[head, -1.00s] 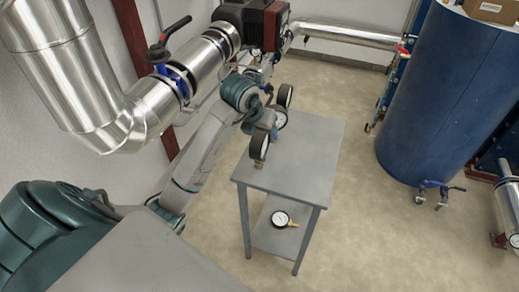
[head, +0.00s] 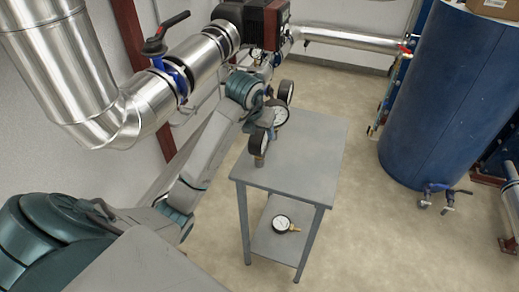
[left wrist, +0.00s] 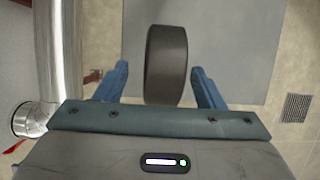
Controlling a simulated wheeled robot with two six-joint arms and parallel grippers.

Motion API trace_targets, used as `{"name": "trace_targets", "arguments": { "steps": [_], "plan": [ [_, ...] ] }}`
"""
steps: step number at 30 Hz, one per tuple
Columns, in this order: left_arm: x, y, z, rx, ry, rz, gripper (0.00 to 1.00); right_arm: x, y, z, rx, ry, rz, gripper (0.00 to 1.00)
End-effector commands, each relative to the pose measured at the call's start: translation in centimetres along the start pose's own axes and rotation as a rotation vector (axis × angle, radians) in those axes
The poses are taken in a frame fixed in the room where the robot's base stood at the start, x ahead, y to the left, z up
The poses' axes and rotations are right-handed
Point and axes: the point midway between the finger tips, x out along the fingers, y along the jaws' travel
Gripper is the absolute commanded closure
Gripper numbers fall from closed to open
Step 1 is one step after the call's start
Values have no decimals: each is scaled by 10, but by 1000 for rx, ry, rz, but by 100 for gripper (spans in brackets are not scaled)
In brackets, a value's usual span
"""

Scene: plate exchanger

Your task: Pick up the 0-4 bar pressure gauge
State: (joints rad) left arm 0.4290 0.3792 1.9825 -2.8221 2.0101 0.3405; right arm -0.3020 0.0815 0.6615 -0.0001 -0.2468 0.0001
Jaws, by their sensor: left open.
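Three round gauges with black rims stand at the left end of the grey table: a rear gauge (head: 286,91), a middle gauge (head: 279,114) with its white dial partly showing, and a front gauge (head: 258,144). Another gauge (head: 281,224) lies dial up on the lower shelf. The dial scales are too small to read, so I cannot tell which is 0-4 bar. My left gripper (left wrist: 160,68) is open, its blue fingers either side of a dark gauge body (left wrist: 166,65) seen edge-on, with gaps beside it. In the head view the wrist partly hides the gauges. My right gripper is not in view.
The table top (head: 305,150) is bare towards the right. Large silver pipes with a blue valve (head: 170,70) run along the wall left of the table. A blue tank (head: 435,100) stands at the right, with open floor between.

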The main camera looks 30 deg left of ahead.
Motion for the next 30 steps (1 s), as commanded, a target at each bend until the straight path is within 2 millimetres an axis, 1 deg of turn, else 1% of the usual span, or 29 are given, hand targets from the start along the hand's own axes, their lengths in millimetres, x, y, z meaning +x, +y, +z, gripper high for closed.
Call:
{"name": "trace_targets", "arguments": {
  "steps": [1,5,7,9,12,18,20,21,23,24,28,30],
  "plan": [
    [8,-1,-1,0,0,-1,37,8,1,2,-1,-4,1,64],
    [23,-3,-1,-1,0,-3,37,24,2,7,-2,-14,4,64],
    [31,-4,-1,-1,0,-3,37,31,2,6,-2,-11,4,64],
    [37,-4,1,-1,4,-1,37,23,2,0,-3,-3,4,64],
    [45,-4,1,0,2,0,37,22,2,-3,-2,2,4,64],
    [46,-4,1,1,0,-1,37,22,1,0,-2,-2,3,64],
    [46,-4,1,1,0,-1,47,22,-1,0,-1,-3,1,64],
    [46,-4,1,1,0,-1,55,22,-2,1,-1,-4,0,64],
    [46,-4,1,0,0,-1,67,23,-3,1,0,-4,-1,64],
    [46,-4,1,0,0,-1,75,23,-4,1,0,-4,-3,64],
    [46,-4,1,0,0,-1,100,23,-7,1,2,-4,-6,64],
    [46,-4,2,0,-2,-1,100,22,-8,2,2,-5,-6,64]
  ]
}}
